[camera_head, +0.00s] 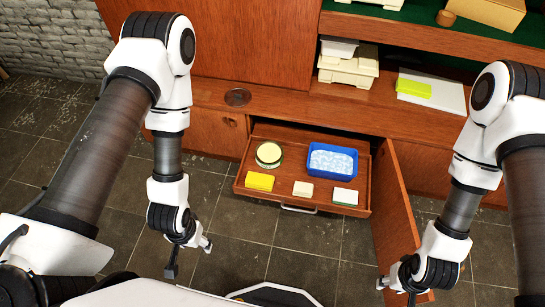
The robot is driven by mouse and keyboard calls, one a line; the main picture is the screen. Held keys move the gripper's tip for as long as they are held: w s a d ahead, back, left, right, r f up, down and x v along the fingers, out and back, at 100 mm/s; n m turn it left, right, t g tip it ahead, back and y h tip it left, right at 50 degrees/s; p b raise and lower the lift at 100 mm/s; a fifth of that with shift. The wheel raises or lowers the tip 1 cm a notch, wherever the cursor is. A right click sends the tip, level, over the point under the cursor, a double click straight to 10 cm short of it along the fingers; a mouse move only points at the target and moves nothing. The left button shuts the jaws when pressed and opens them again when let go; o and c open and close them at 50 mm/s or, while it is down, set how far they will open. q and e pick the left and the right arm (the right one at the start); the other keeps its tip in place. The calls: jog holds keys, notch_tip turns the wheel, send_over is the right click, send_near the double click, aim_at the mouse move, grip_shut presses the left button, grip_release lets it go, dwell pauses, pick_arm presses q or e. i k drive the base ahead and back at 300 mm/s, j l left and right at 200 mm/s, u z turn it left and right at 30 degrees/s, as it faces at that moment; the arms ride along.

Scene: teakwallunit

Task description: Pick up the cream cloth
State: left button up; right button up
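The cream cloth (303,188) looks like a small folded block. It lies near the front of an open drawer (281,202), between a yellow block and a white-and-green one. My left gripper (190,258) hangs over the floor, to the left of and below the drawer, with its fingers spread and empty. My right gripper (397,292) is low at the right, near the lower end of an open cabinet door, also with fingers spread and empty. Neither gripper touches the cloth, which is in full view.
The drawer also holds a yellow block (259,181), a round tin (269,154), a blue tray (332,160) and a white-and-green block (345,196). The open cabinet door (394,205) stands right of the drawer. Tiled floor in front of the drawer is clear.

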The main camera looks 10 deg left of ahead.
aim_at(305, 190)
jog(key=k+j+z, duration=0.15)
jog(key=j, duration=2.05)
jog(key=i, duration=0.05)
